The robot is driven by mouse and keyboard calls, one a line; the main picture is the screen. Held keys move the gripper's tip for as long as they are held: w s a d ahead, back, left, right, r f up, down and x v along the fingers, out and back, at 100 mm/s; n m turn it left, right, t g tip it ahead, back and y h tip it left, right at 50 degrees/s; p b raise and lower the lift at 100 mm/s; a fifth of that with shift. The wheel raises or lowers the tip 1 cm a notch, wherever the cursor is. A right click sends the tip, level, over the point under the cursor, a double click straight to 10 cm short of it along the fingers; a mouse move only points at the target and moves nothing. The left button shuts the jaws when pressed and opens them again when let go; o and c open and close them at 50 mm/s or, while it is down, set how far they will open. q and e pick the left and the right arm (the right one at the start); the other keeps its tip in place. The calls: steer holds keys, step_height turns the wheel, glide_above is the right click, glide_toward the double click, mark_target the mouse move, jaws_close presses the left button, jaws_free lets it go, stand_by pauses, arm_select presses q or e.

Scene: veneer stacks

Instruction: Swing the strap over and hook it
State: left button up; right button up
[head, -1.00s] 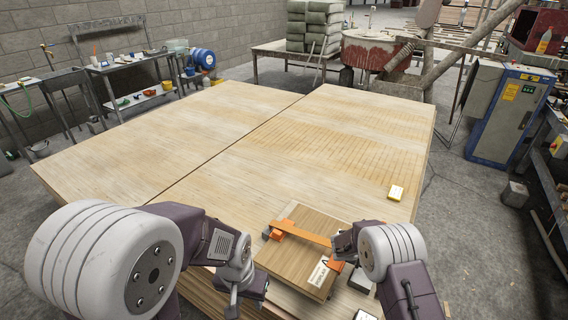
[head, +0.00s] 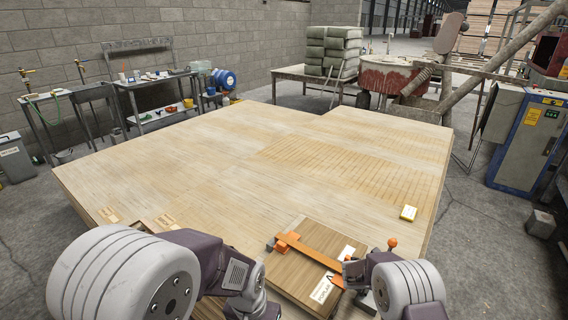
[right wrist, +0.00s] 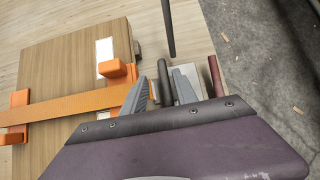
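The orange strap (head: 310,249) lies across a brown veneer stack (head: 285,270), running from an orange block (head: 281,245) at its far left end to an orange block (head: 335,281) at the right edge. The right wrist view shows the strap (right wrist: 70,107) reaching the right-hand block (right wrist: 118,74). My right gripper (head: 352,276) is at the strap's right end. Its fingers (right wrist: 162,92) stand apart, with a dark rod and a bit of orange showing between them. I cannot tell whether they touch either. My left gripper (head: 258,302) is left of the stack, its fingers unclear.
An orange-knobbed lever (head: 392,244) stands right of the stack, beside my right gripper. A blue-grey cabinet (head: 525,135) stands at the far right.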

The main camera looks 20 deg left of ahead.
steer(key=shift+s+r, duration=0.15)
steer(key=shift+r, duration=0.1)
steer(key=p+v, duration=0.1)
steer(key=v, duration=0.5)
steer(key=shift+s+r, duration=0.15)
steer(key=shift+s, duration=0.05)
steer(key=shift+d, duration=0.2)
